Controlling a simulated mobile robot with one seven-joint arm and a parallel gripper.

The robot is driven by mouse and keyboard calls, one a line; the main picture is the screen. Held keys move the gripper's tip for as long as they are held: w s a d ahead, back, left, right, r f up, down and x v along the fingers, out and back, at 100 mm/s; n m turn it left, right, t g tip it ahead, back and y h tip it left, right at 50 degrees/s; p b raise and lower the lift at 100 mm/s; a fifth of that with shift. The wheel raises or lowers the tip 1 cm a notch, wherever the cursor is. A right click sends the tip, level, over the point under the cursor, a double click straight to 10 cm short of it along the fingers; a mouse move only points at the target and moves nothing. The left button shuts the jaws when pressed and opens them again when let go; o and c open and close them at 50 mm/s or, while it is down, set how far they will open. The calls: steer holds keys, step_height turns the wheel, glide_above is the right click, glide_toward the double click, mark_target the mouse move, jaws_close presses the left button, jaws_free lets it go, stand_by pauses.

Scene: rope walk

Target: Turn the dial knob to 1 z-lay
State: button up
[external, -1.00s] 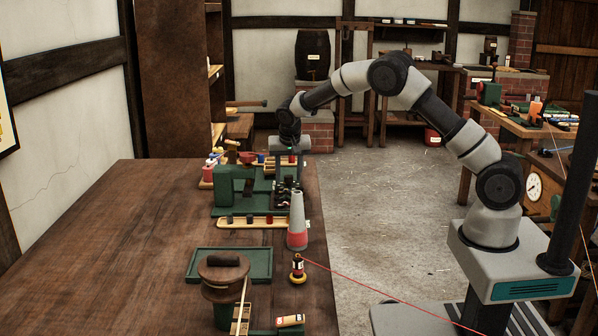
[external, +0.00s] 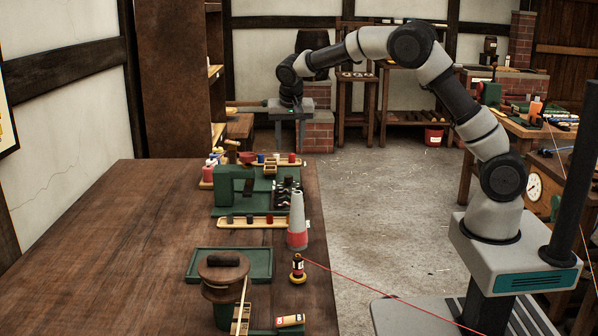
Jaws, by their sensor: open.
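A green machine (external: 232,188) stands on the wooden bench (external: 130,245), near its far right end. It has dark fittings on its right side. I cannot make out the dial knob or its markings at this size. My gripper (external: 291,145) points down, open and empty, with its two grey fingers apart. In the picture it is above and a little right of the machine, with a visible gap to the parts below. Nothing is between the fingers.
A grey and red cone (external: 297,222) stands by the bench's right edge, with a small spool (external: 298,268) nearer. A green tray (external: 262,263) and a round-topped stand (external: 223,270) are in front. The bench's left side is clear.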

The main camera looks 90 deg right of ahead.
steer(key=shift+v, duration=1.7)
